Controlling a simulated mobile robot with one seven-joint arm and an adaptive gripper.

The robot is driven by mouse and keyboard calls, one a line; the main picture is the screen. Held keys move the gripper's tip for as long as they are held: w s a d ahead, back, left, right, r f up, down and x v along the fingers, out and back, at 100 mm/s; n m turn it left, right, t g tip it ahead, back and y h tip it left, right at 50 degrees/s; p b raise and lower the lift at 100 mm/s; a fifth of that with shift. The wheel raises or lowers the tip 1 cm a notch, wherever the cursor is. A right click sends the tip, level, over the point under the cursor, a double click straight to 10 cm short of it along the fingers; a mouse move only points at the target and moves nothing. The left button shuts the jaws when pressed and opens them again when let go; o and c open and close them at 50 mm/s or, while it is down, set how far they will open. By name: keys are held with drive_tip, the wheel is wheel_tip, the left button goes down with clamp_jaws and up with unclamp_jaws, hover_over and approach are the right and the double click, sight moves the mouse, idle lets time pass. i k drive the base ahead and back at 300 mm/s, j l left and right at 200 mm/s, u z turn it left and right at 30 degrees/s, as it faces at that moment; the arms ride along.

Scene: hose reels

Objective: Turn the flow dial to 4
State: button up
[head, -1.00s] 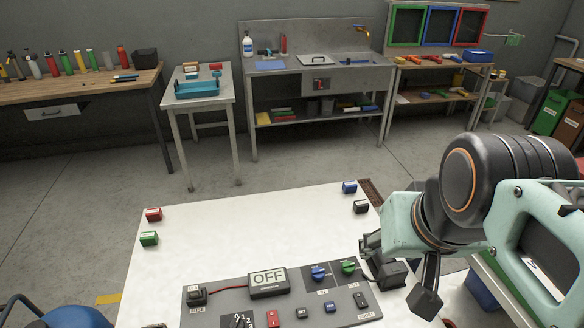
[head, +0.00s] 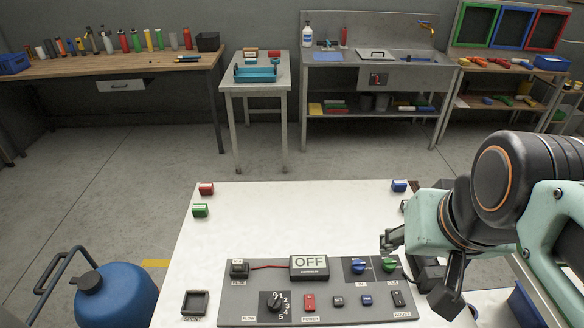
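The flow dial (head: 274,302) is a round black knob on the grey control panel (head: 235,284), near the panel's front left. White numerals sit around its right side; which one it points at is too small to tell. The display (head: 309,266) at the panel's back reads OFF. My gripper (head: 418,270) is at the right, over the panel's right end, with its two dark fingers spread apart and nothing seen between them. It is well to the right of the dial and apart from it.
A red power switch (head: 309,302) stands just right of the dial. A blue valve (head: 358,266) and a green valve (head: 389,265) are near my gripper. An empty spent tray (head: 195,303) lies left. A blue tank (head: 117,297) stands left of the white table (head: 290,215), whose middle is clear.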

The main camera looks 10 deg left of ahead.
sight(275, 304)
drive_tip(key=j+u, duration=0.2)
drive_tip(key=u, duration=0.2)
drive_tip(key=j+u, duration=0.2)
drive_tip(key=u, duration=0.2)
drive_tip(key=k, duration=0.3)
drive_tip(key=i+l+u, duration=0.1)
drive_tip(key=l+u, duration=0.15)
drive_tip(key=i+u, duration=0.1)
drive_tip(key=j+z, duration=0.2)
drive_tip(key=j, duration=0.4)
drive_tip(key=l, duration=0.25)
drive_tip(key=k+l, duration=0.15)
drive_tip(key=l+z, duration=0.05)
drive_tip(key=l, duration=0.05)
